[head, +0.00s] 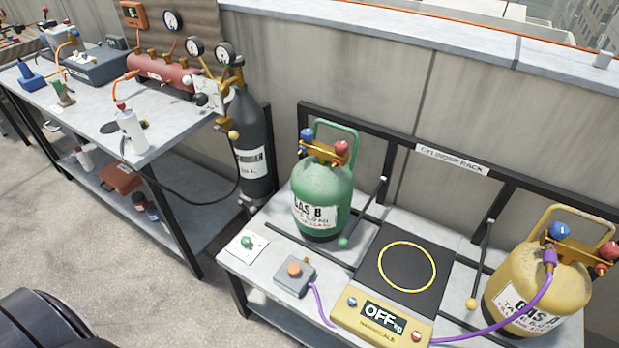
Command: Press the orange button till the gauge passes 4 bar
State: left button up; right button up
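The orange button (294,269) sits on top of a small grey box (295,284) near the front edge of the low cylinder rack table. A purple cable leaves the box and runs to the yellow-fronted scale. Several round dial gauges are at the upper left: one on the back board (172,20), one above the red manifold (195,47) and one above the dark cylinder (225,53). Their needles are too small to read, and I cannot tell which gauge is the task's. Neither of my grippers is in view.
The scale (376,320) reads OFF; its dark plate (407,267) is empty. A green gas cylinder (322,195) stands behind the button box and a yellow one (540,285) at the right. A white plate with a green knob (247,242) lies left of the box.

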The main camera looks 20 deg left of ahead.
aim_at(293, 269)
jog(key=k+j+u, duration=0.1)
jog(key=u, duration=0.65)
